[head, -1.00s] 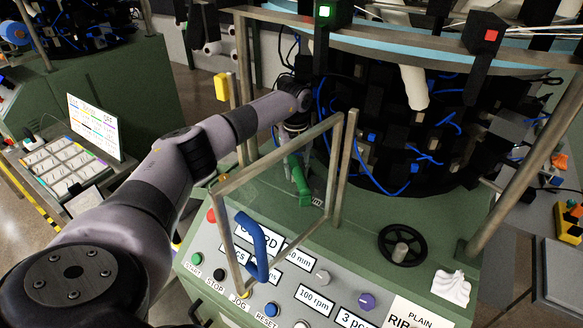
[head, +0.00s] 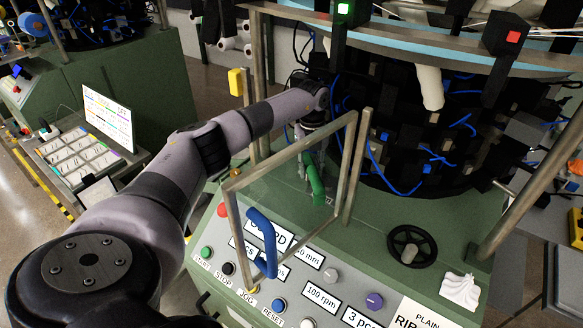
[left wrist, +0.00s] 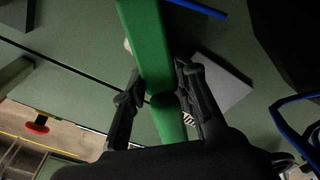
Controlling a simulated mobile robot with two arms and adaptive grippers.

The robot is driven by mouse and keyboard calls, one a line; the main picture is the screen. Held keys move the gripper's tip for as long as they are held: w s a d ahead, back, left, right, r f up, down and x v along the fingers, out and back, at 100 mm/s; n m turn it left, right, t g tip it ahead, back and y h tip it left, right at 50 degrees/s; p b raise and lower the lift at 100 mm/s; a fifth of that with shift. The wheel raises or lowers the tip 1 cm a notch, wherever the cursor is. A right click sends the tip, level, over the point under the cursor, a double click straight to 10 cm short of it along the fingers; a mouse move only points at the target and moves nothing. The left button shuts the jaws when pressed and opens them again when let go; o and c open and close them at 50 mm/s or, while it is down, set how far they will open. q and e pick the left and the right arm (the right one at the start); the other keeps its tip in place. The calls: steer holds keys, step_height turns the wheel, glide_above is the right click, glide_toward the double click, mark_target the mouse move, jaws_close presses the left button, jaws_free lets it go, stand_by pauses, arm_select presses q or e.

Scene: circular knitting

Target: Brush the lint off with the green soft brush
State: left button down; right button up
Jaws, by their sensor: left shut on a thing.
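The green soft brush (head: 315,180) is in my left gripper (head: 308,158), low over the green machine deck, behind the clear guard panel in the head view. In the left wrist view, the green brush handle (left wrist: 148,45) runs between the two black fingers of my left gripper (left wrist: 158,95), which are shut on it. The bristle end is hidden or too small to make out. I cannot pick out the lint for certain; a small pale patch (left wrist: 127,45) shows beside the handle in the left wrist view. My right gripper is not in view.
The metal-framed guard (head: 290,170) with its blue handle (head: 262,240) stands close in front of the brush. The dark knitting cylinder (head: 405,130) with blue cables is to the right. A black handwheel (head: 412,247) and a crumpled white cloth (head: 460,290) are on the machine.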

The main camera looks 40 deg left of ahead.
arm_select(q)
steer(key=shift+d, duration=0.1)
steer(key=shift+a+f+b, duration=0.1)
steer(key=shift+a+b, duration=0.25)
steer(key=shift+a, duration=0.55)
steer(key=shift+s, duration=0.1)
steer(key=shift+d+p, duration=0.3)
steer(key=shift+d, duration=0.6)
steer(key=shift+a, duration=1)
steer(key=shift+r, duration=0.2)
steer(key=shift+d+f, duration=0.1)
steer(key=shift+d, duration=0.85)
steer(key=shift+a, duration=0.95)
